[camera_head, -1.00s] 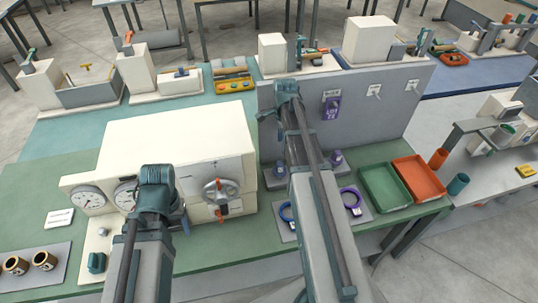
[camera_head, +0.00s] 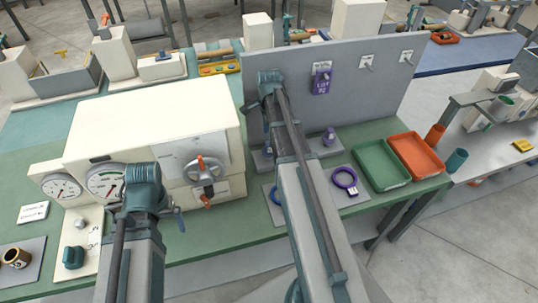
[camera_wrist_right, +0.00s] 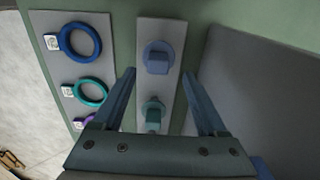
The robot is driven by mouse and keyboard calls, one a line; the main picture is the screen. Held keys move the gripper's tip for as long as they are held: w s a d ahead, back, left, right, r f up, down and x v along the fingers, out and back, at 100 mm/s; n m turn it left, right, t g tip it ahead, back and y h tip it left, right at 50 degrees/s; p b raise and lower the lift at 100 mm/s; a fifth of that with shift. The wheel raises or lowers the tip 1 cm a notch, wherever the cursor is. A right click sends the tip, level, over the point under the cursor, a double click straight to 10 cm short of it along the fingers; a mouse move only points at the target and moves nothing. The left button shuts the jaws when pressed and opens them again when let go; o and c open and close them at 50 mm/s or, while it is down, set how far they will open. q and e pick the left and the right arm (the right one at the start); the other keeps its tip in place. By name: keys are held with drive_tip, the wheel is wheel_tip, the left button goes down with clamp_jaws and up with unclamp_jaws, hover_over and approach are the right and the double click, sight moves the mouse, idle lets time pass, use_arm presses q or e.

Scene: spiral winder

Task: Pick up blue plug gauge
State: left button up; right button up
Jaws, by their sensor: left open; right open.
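The blue plug gauge (camera_wrist_right: 158,57) stands on a grey strip plate (camera_wrist_right: 150,28) in the right wrist view. It also shows in the head view (camera_head: 267,152), partly hidden by my right arm. My right gripper (camera_wrist_right: 159,76) is open and empty; its fingertips point toward the plate, one to each side of the blue plug's line, with the plug just past the tips. A teal plug gauge (camera_wrist_right: 152,114) stands nearer, between the fingers. A purple plug gauge (camera_head: 329,136) stands to the right in the head view. My left gripper (camera_head: 172,214) is over the white machine's front, mostly hidden behind its wrist.
A grey upright panel (camera_head: 400,75) stands behind the plugs. A second plate holds a blue ring (camera_wrist_right: 80,40), a teal ring (camera_wrist_right: 91,92) and a purple ring (camera_head: 345,181). Green (camera_head: 381,165) and orange (camera_head: 415,155) trays sit right. The white machine (camera_head: 150,120) stands left.

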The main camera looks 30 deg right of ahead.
sight(269, 150)
wheel_tip(269, 150, down, 5)
drive_tip(key=b, duration=0.5)
drive_tip(key=shift+s+f, duration=0.1)
clamp_jaws()
